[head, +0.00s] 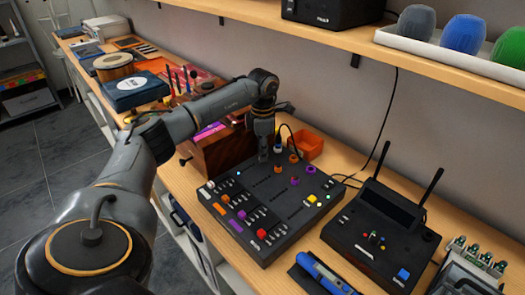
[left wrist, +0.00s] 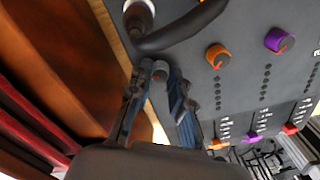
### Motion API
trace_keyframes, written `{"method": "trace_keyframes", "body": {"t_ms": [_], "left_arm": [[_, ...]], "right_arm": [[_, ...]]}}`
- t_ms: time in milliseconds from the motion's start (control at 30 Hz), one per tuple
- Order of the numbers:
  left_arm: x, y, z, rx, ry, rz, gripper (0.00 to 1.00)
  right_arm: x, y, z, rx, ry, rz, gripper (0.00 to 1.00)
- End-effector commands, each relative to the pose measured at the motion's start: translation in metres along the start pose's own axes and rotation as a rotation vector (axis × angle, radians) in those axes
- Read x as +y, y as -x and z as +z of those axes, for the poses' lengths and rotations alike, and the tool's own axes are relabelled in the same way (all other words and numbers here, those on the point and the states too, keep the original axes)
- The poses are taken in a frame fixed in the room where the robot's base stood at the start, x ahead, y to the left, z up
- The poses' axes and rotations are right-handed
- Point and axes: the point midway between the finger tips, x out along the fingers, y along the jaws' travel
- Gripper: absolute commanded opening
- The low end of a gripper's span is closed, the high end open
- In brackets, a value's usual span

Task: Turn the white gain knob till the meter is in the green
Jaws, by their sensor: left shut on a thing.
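The black mixer (head: 272,208) lies on the wooden bench with several coloured knobs and sliders. My left gripper (head: 264,154) points down at its far left corner. In the left wrist view the left gripper (left wrist: 160,74) is shut around a small pale grey knob, which appears to be the white gain knob (left wrist: 159,72). The fingers hide most of it, so its pointer cannot be read. Rows of small dark dots (left wrist: 217,92) run down the panel below the knobs; no green light shows there. My right gripper is not in view.
A white-topped plug (head: 278,148) with a black cable stands close beside the gripper. Orange knobs (left wrist: 216,55) and purple knobs (left wrist: 278,40) are near. A wooden box (head: 222,150) borders the mixer's left. A black device with antennas (head: 380,233) stands right.

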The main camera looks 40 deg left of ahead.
Motion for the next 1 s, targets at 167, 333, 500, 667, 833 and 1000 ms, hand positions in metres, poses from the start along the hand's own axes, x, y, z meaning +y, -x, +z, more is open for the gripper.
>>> {"method": "trace_keyframes", "body": {"t_ms": [167,333,500,667,833,1000], "left_arm": [[0.001,0.001,0.001,-0.003,-0.002,0.002,0.0],[0.001,0.001,0.001,-0.003,-0.001,0.002,0.0],[0.0,0.001,0.001,-0.003,-0.001,0.002,0.43],[0.0,0.0,0.0,-0.002,-0.001,0.001,0.43],[0.0,0.005,0.0,-0.002,-0.001,0.001,0.43],[0.001,0.03,0.001,-0.005,-0.001,0.004,0.43]], "right_arm": [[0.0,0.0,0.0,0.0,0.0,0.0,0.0],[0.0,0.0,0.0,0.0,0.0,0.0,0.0],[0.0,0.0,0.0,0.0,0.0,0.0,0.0],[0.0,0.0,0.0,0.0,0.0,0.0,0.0],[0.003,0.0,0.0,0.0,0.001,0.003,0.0],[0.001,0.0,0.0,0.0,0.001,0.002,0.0]]}}
